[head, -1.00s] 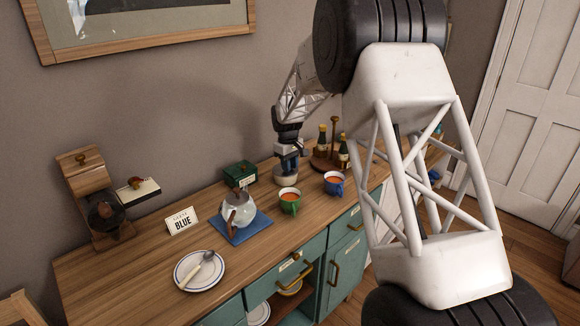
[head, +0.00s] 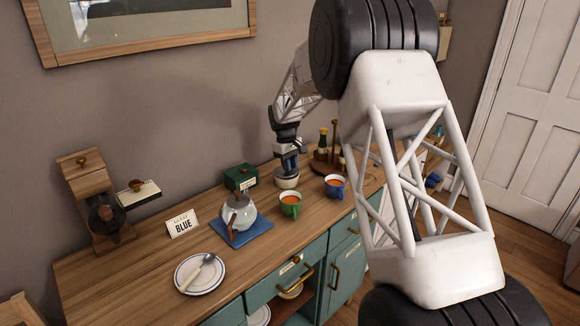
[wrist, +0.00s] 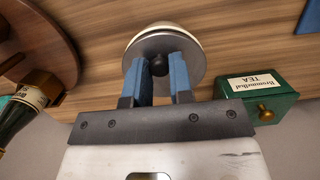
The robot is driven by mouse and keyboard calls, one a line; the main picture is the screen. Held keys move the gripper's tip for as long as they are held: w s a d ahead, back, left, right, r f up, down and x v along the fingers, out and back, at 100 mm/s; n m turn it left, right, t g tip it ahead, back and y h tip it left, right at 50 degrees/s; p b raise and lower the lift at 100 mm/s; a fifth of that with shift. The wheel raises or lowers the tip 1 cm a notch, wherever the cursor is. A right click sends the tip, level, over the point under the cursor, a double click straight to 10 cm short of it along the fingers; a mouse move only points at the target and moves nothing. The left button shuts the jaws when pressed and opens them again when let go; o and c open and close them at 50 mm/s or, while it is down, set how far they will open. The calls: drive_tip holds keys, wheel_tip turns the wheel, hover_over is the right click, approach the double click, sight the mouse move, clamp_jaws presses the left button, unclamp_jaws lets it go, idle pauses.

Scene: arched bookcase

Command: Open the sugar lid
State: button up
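The sugar bowl is a small pale round bowl (head: 287,182) on the sideboard; no sugar label shows on it. In the wrist view its flat grey lid (wrist: 192,58) sits on the cream rim, with a dark round knob (wrist: 158,65) at its centre. My gripper (wrist: 160,72) is right over the lid, its two blue fingers on either side of the knob. A narrow gap seems to show between fingers and knob, so the gripper looks open. In the head view my gripper (head: 289,168) hides most of the lid.
A green tea box (wrist: 270,103) stands close beside the bowl. A round wooden stand (wrist: 45,40) with bottles is on its other side.

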drive_tip(key=shift+w+a+r+g+h, duration=0.25)
drive_tip(key=shift+r+g+h, duration=0.15)
drive_tip(key=shift+r, duration=0.1)
drive_tip(key=shift+w+a+r+g+h, duration=0.25)
drive_tip(key=shift+r+g+h, duration=0.05)
drive_tip(key=shift+r+g, duration=0.15)
idle(1.3)
drive_tip(key=shift+w+a+r, duration=0.1)
drive_tip(key=shift+w+a, duration=0.05)
drive_tip(key=shift+w, duration=0.05)
idle(0.5)
drive_tip(key=shift+w+a+r+g+h, duration=0.1)
drive_tip(key=shift+r+g+h, duration=0.15)
drive_tip(key=shift+h, duration=0.15)
drive_tip(key=shift+w+a+r+g+h, duration=0.45)
drive_tip(key=shift+w+a+g+h, duration=0.15)
drive_tip(key=shift+w+a+g, duration=0.1)
idle(1.5)
drive_tip(key=o, duration=1.1)
drive_tip(key=shift+r, duration=0.15)
drive_tip(key=shift+r, duration=3.3)
